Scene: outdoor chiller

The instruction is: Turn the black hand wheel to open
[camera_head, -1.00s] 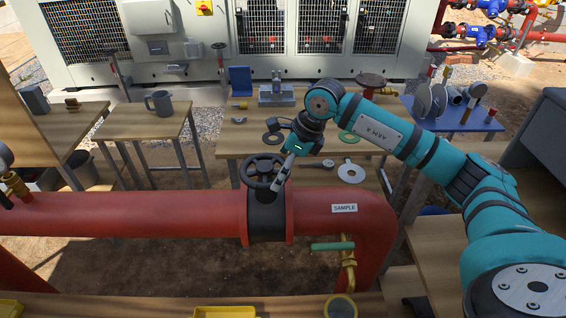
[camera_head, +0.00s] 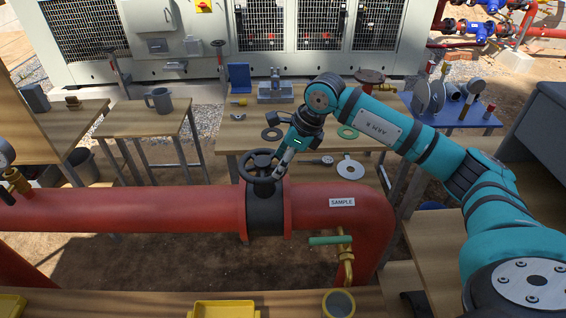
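The black hand wheel (camera_head: 262,153) sits on top of a black valve body (camera_head: 265,214) in the thick red pipe (camera_head: 130,209). It lies nearly flat, with its spokes showing. My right arm comes in from the right, and its gripper (camera_head: 279,172) points down and left at the right side of the wheel's rim. The fingertips are at or touching the rim. They are too small and too overlapped to show whether they are open or closed on it. My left gripper is not in view.
A green-handled brass valve (camera_head: 345,258) hangs below the pipe, near a "SAMPLE" label (camera_head: 342,202). Behind the wheel, a wooden table (camera_head: 225,140) holds rings, a vise (camera_head: 275,88) and other parts. A yellow tray (camera_head: 224,309) lies at the front edge.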

